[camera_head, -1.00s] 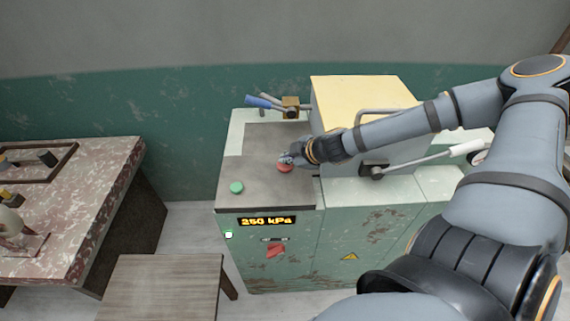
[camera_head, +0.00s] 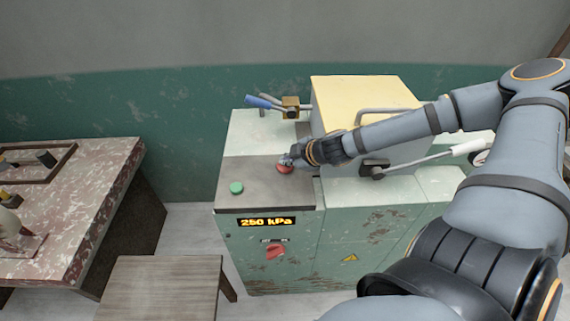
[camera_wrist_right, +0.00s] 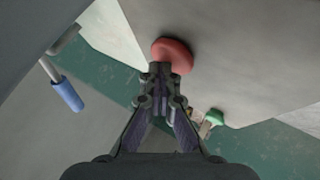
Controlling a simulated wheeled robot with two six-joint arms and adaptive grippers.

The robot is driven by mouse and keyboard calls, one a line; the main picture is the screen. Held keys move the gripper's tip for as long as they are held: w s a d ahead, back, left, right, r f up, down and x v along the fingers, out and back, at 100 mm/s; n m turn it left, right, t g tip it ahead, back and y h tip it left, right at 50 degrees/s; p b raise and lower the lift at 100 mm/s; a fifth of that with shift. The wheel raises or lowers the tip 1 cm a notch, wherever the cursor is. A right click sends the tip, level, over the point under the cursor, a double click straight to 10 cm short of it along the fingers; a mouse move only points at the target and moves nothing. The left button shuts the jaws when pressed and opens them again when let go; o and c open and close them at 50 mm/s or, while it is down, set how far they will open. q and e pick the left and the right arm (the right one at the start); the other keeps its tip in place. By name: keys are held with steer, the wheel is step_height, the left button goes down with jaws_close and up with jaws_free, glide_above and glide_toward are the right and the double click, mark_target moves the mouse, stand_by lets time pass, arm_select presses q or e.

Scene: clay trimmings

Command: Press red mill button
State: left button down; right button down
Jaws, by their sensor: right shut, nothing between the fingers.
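The red mill button (camera_head: 284,168) is a round red cap on the dark top panel of the pale green mill (camera_head: 260,133). My right gripper (camera_head: 290,159) is shut and empty, with its fingertips at the button and covering part of it. In the right wrist view, the closed fingertips (camera_wrist_right: 160,72) meet the near edge of the red button (camera_wrist_right: 173,54) and appear to touch it. I cannot tell how far the button is pressed in. My left gripper is not in view.
A green button (camera_head: 236,187) sits left of the red one. A blue-handled lever (camera_head: 262,102) stands behind, and a yellow-topped housing (camera_head: 360,97) stands to the right. The mill's display (camera_head: 266,222) reads 250 kPa. A stool (camera_head: 165,285) and worn table (camera_head: 85,220) stand left.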

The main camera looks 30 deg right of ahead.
steer(key=shift+r+p, duration=0.75)
steer(key=shift+r, duration=0.1)
step_height(320, 180, up, 5)
steer(key=p, duration=0.5)
steer(key=shift+r, duration=0.1)
steer(key=shift+f, duration=0.2)
stand_by(0.3)
